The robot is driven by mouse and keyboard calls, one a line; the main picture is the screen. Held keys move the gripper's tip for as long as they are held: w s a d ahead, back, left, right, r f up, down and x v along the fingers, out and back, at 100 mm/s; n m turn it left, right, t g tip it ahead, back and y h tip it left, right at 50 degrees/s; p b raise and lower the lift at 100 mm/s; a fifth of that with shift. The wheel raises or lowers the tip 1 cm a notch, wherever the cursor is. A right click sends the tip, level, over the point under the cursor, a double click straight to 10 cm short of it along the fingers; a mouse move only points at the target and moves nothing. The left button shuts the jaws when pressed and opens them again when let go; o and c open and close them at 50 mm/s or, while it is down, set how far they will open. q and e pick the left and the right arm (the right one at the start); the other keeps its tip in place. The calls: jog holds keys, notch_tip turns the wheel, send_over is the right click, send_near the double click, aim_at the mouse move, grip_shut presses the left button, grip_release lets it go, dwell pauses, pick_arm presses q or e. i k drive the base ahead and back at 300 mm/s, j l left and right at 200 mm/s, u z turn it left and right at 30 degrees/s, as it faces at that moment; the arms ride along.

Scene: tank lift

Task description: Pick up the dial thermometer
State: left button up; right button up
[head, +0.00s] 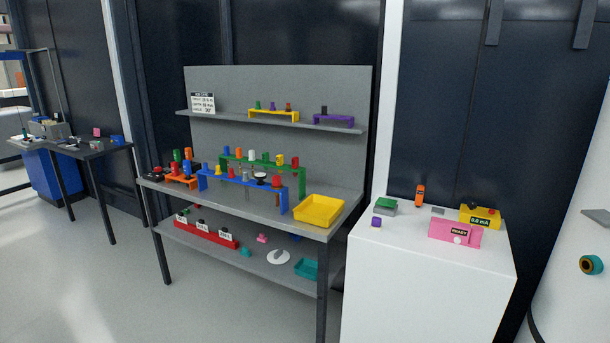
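A small round item with a pale face and dark rim (260,175) sits at the blue rack (244,181) on the grey workbench; it looks like the dial thermometer, but it is too small to be sure. Several coloured pieces stand in the blue rack around it. A green rack (302,178) with more coloured pieces stands just behind. Neither of my grippers is in view.
A yellow tray (319,211) sits at the bench's right front corner. An orange rack (181,181) is at its left end. The lower shelf holds a red rack (206,232) and a white disc (278,257). A white cabinet (430,290) stands right, with open floor (100,290) at left.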

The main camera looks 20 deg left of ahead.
aim_at(261, 177)
jog(key=i+j+z, duration=0.15)
jog(key=j, duration=0.15)
jog(key=i+j+z, duration=0.2)
jog(key=j, duration=0.15)
jog(key=i+j+z, duration=0.15)
jog(key=j, duration=0.2)
jog(key=i+j, duration=0.15)
jog(key=j, duration=0.25)
jog(key=i+j+z, duration=0.1)
jog(key=j, duration=0.35)
jog(key=i+j, duration=0.15)
jog(key=j, duration=0.25)
jog(key=i+j, duration=0.1)
jog(key=j, duration=0.35)
jog(key=i+j+z, duration=0.1)
jog(key=j, duration=0.3)
